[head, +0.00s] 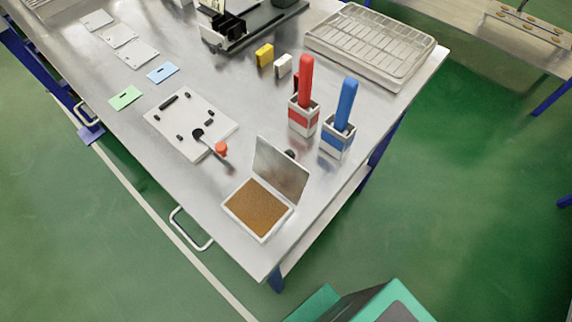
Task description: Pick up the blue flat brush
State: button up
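The blue brush (347,103) stands upright, handle up, in a white holder with a blue band (337,140), near the right edge of the steel table. Its lower end is hidden inside the holder, so its flat shape cannot be seen. A red brush (305,80) stands in a similar white holder with a red band (303,116), just left of and behind the blue one. The two holders are close together but apart. My gripper is not in view.
An open box with a brown pad (257,208) and a raised lid stands in front of the holders. A white wire-grid tray (370,45) lies behind them. A white plate with black parts (190,124) is to the left. The table's right edge (372,150) is close.

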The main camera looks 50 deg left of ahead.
aim_at(348, 92)
jog(key=i, duration=3.1)
jog(key=u, duration=2.45)
jog(key=i, duration=0.1)
jog(key=u, duration=2.4)
